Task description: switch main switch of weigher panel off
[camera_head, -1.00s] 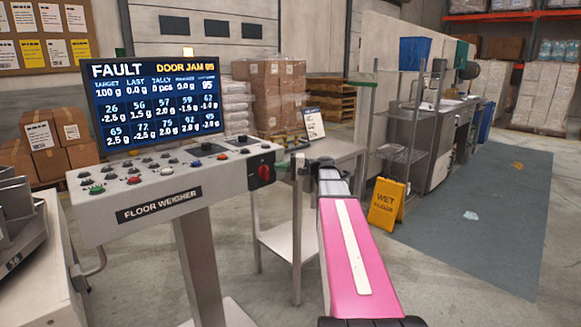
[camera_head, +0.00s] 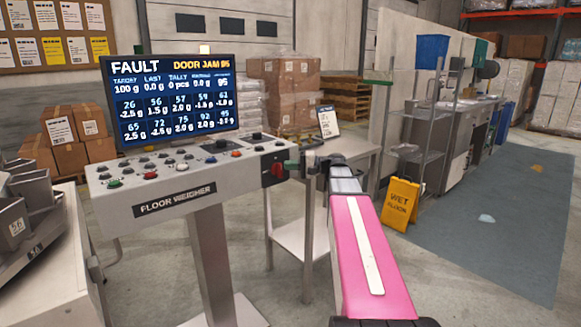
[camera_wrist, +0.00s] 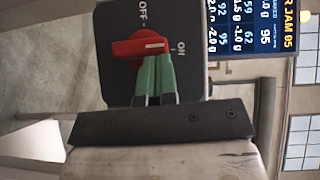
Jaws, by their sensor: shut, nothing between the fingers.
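The weigher panel (camera_head: 190,182) is a pale sloped console labelled FLOOR WEIGHER. Its main switch (camera_head: 278,170) is a red rotary handle on a black plate on the panel's right end. In the wrist view the red handle (camera_wrist: 138,48) lies across the picture, and its white mark points toward the ON label; OFF is printed above the handle. My gripper (camera_wrist: 155,60) is shut and empty, its green fingertips at the handle's lower edge near the marked end. Whether they touch it I cannot tell. In the head view my gripper (camera_head: 291,165) is just right of the switch.
The panel's screen (camera_head: 175,98) reads FAULT, DOOR JAM 05. A steel table (camera_head: 345,150) stands close behind my gripper. A yellow wet-floor sign (camera_head: 401,204) stands to the right. Trays (camera_head: 35,205) stand at the left. The grey floor mat (camera_head: 490,215) is clear apart from small patches.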

